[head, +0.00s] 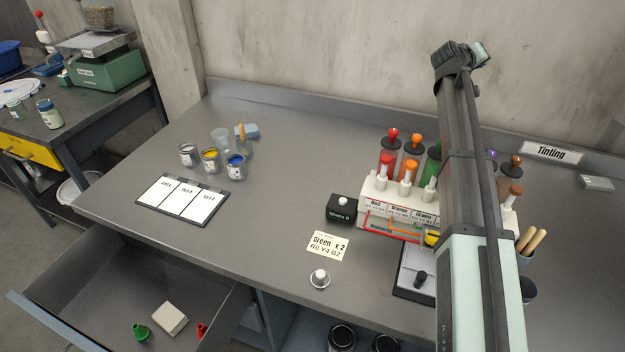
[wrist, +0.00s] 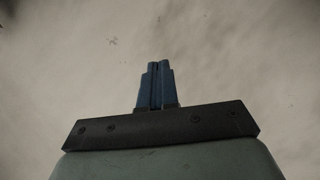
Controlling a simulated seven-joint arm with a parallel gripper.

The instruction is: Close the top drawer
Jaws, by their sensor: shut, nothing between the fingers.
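The top drawer (head: 108,300) stands pulled out below the bench at the lower left of the head view. Its blue-grey front edge (head: 48,320) shows at the far left of it, partly cut off by the bottom of the picture. Inside lie a green funnel-like piece (head: 141,331), a pale block (head: 169,319) and a red piece (head: 201,330). My gripper (wrist: 157,66) is shut and empty in the wrist view, with only a pale wall-like surface beyond it. It is far from the drawer; my arm rises at the right of the head view.
The grey bench (head: 275,190) is clear in its middle. It carries a card board (head: 183,199), several paint cups (head: 211,160), a black button box (head: 342,208), a note (head: 327,247) and a rack (head: 386,213) with coloured syringes. Another bench (head: 95,115) stands at the left.

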